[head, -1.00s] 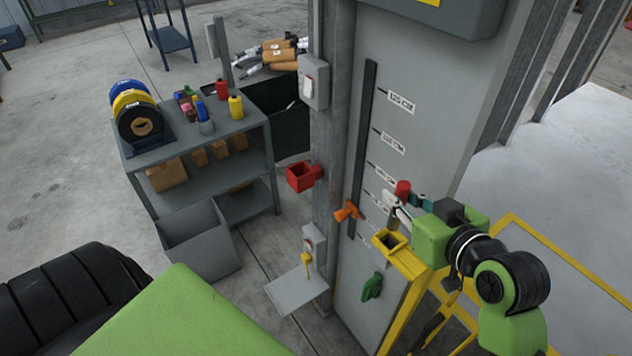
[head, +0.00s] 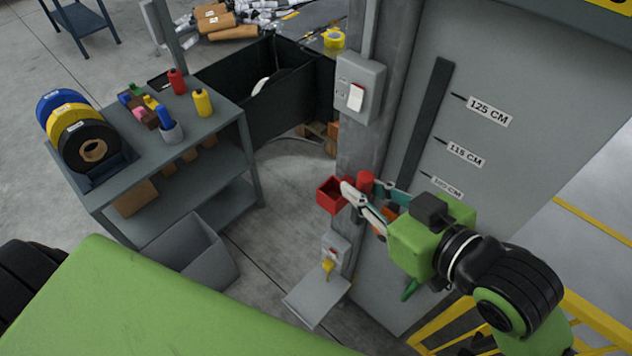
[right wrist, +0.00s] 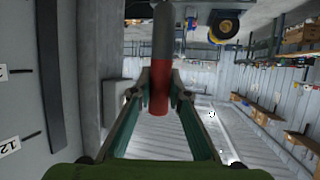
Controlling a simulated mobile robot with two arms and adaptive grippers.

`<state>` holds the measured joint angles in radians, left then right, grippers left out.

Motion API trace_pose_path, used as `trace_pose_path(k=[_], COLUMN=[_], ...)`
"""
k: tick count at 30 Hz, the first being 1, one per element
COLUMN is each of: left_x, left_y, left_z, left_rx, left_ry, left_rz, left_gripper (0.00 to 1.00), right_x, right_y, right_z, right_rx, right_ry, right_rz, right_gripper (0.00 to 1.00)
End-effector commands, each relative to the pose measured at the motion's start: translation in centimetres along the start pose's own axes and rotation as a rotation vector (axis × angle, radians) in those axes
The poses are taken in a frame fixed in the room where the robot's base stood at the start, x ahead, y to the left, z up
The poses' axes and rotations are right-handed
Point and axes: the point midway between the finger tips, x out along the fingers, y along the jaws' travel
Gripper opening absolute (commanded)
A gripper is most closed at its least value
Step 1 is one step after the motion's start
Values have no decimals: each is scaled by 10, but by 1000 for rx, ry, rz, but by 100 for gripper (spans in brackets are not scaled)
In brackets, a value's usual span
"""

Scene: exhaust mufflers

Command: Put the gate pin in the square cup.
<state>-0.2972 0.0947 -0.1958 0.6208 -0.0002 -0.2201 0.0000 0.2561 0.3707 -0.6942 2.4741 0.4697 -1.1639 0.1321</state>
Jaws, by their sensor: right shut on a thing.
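The gate pin, with a red grip (head: 366,181) and a grey shaft, is held in my right gripper (head: 366,197). In the right wrist view the pin's red part (right wrist: 160,92) sits between the shut fingers (right wrist: 160,88), and the grey shaft runs up in the picture. A red, open-topped square cup (head: 328,197) is fixed to the grey column. In the head view the gripper and pin appear just right of this cup, overlapping its right side. The pin is not inside it as far as I can see. My left gripper is not in view.
A switch box (head: 361,88) is on the column above the cup, and a small grey shelf (head: 316,300) with a yellow item is below. An orange part (head: 386,216) is partly hidden behind my gripper. A grey cart (head: 185,160) stands left, with open floor between.

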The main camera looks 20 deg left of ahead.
Motion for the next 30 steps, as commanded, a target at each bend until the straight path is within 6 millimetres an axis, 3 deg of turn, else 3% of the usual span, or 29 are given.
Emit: trace_pose_path(k=[9, 16, 18, 24, 30], left_x=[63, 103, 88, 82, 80], left_y=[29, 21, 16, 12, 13], left_z=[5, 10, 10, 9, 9], left_rx=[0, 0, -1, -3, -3], left_ry=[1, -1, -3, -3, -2], left_rz=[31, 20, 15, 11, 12], left_gripper=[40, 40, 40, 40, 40], right_x=[19, 26, 44, 95, 136], right_y=[6, 5, 12, 26, 35], right_z=[7, 8, 2, 3, 28], right_rx=[0, -7, 4, 4, 2], right_ry=[10, 7, -4, -3, -2], right_rz=[2, -1, -2, -2, -2], right_gripper=[0, 0, 0, 0, 0])
